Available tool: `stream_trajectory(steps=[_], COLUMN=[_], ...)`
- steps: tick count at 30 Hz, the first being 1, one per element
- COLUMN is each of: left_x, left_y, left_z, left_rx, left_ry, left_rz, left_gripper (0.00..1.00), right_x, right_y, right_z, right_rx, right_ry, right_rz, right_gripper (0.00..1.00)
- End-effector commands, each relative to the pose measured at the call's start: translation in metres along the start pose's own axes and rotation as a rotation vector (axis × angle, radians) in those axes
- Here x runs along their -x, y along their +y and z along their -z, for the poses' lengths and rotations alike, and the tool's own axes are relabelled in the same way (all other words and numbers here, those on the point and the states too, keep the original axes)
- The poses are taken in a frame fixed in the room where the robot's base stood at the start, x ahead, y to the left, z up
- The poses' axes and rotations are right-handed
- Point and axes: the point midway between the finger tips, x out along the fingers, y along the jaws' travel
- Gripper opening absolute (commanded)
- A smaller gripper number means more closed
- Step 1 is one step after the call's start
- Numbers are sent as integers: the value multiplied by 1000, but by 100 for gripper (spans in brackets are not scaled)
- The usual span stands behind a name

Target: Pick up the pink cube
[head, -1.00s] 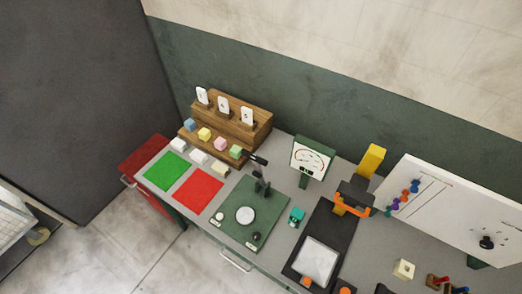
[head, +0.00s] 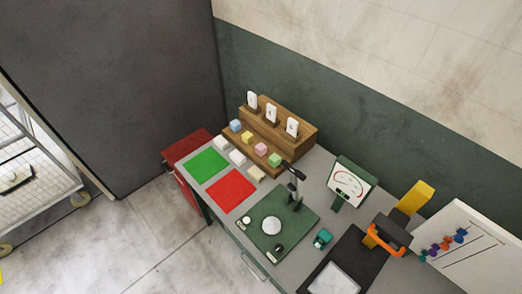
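Neither of my grippers shows in the head view.
White and cream blocks (head: 237,157) lie in front of the rack. A green mat (head: 206,165) and a red mat (head: 231,189) lie nearer the front edge. A green press plate (head: 270,243) with an upright black post stands to the right, near a dial gauge (head: 350,185).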

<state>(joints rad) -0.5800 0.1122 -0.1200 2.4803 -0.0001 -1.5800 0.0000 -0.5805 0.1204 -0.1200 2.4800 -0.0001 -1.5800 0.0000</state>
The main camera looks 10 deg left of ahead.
Motion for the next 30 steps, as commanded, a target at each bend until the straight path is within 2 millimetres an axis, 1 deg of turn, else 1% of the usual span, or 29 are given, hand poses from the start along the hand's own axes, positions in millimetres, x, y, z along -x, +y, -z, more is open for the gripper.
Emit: stream_trajectory(steps=[11,14,24,30], left_x=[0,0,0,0], left_y=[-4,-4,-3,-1], left_z=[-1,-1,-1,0], left_rx=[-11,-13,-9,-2], left_ry=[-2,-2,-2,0], left_rz=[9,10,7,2], left_gripper=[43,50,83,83], right_x=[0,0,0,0], right_y=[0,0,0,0], right_z=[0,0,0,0], right_rx=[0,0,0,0], right_ry=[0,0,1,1], right_rz=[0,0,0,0], right_gripper=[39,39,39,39])
